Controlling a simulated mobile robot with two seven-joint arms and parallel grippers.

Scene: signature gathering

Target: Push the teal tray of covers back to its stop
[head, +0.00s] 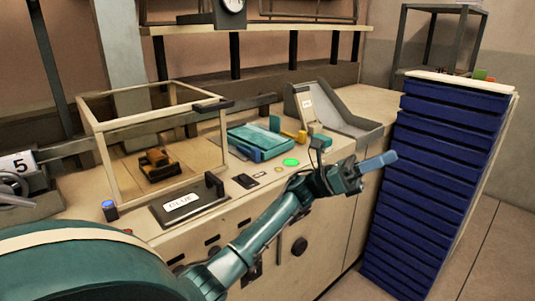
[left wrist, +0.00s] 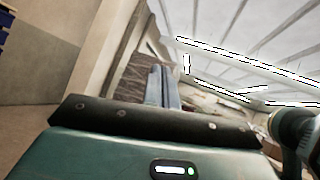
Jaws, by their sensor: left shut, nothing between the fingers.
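The teal tray (head: 258,144) lies on the bench in the head view, beyond my left arm. It has a raised teal far part and a blue near edge, with a yellow piece at its right corner. My left gripper (head: 392,156) is shut and empty. It is held in front of the bench's right end, to the right of the tray and apart from it. Its closed blue fingers also show in the left wrist view (left wrist: 163,88), pointing away. The tray does not show clearly in the left wrist view. My right gripper is not in view.
A grey sloped chute (head: 335,112) stands behind right. A tall stack of blue trays (head: 440,170) stands right of my gripper. A green light (head: 291,162) glows near the tray.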

